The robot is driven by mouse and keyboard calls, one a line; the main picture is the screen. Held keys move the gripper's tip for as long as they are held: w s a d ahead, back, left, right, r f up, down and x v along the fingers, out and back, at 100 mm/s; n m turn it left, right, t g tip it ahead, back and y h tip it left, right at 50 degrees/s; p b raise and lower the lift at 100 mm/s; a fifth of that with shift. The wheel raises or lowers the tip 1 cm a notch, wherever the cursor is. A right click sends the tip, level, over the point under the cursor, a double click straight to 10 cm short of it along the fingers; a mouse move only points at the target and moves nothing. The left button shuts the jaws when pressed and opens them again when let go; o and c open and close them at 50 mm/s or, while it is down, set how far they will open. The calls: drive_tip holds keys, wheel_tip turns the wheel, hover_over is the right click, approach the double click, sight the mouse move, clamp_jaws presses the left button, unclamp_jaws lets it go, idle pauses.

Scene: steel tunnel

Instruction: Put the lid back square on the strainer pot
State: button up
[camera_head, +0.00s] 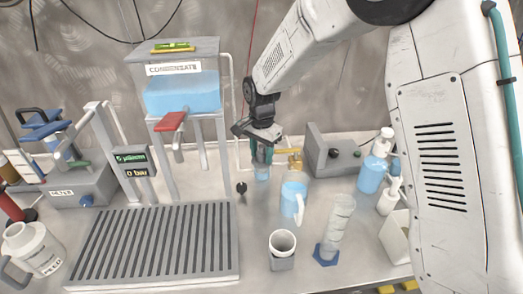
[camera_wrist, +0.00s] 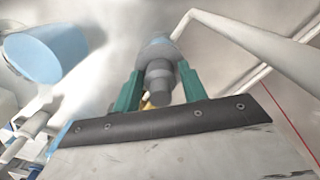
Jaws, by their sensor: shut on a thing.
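My gripper (camera_head: 262,158) points down at the back of the bench, in front of the rear wall. In the wrist view its two green fingers (camera_wrist: 157,88) are shut on a grey stepped, knob-like piece (camera_wrist: 160,78), which I take to be the lid. A pale blue-grey rounded part (camera_wrist: 158,48) shows beyond the piece. In the head view a small pale blue clear pot (camera_head: 262,174), likely the strainer pot, is directly below the fingers. The fingers hide its top, so I cannot tell whether the lid touches it or sits square.
A brass valve (camera_head: 295,161) and a grey box (camera_head: 330,150) are close on the right. A blue mug (camera_head: 293,198) stands in front. The condensate tank (camera_head: 183,95) on its stand is to the left, with a slatted drain tray (camera_head: 236,272) before it. A pipe rises behind.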

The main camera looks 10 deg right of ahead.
sight(261, 146)
idle(0.4)
drive_tip(key=o, duration=1.7)
drive_tip(key=shift+r, duration=0.1)
drive_tip(key=shift+r, duration=3.45)
